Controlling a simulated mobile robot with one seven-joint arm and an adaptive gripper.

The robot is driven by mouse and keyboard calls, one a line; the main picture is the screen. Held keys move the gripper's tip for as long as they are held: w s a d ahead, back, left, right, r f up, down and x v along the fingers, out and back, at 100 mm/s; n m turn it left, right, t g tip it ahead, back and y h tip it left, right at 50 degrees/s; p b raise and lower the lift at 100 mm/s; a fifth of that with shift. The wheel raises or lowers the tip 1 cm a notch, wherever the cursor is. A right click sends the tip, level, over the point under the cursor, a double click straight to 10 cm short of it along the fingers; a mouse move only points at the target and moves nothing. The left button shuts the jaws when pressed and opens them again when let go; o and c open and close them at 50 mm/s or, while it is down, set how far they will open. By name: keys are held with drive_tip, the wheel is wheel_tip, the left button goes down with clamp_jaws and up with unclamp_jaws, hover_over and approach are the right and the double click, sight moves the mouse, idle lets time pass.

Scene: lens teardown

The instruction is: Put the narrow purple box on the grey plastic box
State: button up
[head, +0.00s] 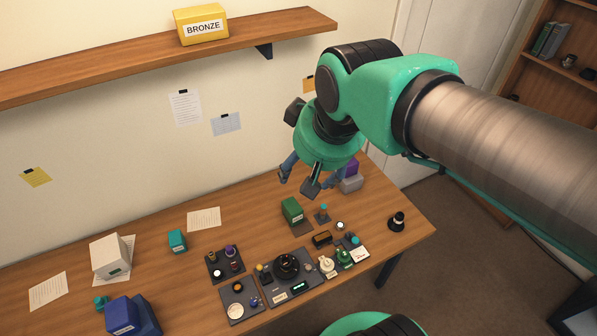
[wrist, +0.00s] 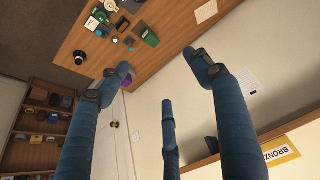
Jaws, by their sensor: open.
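The narrow purple box (head: 351,167) is near the table's back right edge in the head view, partly behind my gripper. The grey plastic box (head: 350,185) shows just below it there. I cannot tell whether the purple box rests on the grey one or stands behind it. My gripper (head: 298,181) is open and empty, above the back of the table, left of both boxes in the head view. In the wrist view the purple box (wrist: 150,37) shows beyond my spread blue fingers (wrist: 160,66); I cannot make out the grey box there.
A green box (head: 292,210) stands just in front of my gripper in the head view. Trays with lens parts (head: 287,285) fill the table's front. A black item (head: 397,221) stands near the right edge. A shelf with a yellow BRONZE box (head: 202,24) hangs above.

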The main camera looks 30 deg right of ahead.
drive_tip(key=s, duration=0.1)
drive_tip(key=s+a+f, duration=0.1)
drive_tip(key=s, duration=0.3)
drive_tip(key=shift+a+f, duration=0.15)
drive_tip(key=shift+a, duration=0.25)
wheel_tip(320, 180, down, 12)
drive_tip(key=b, duration=1.2)
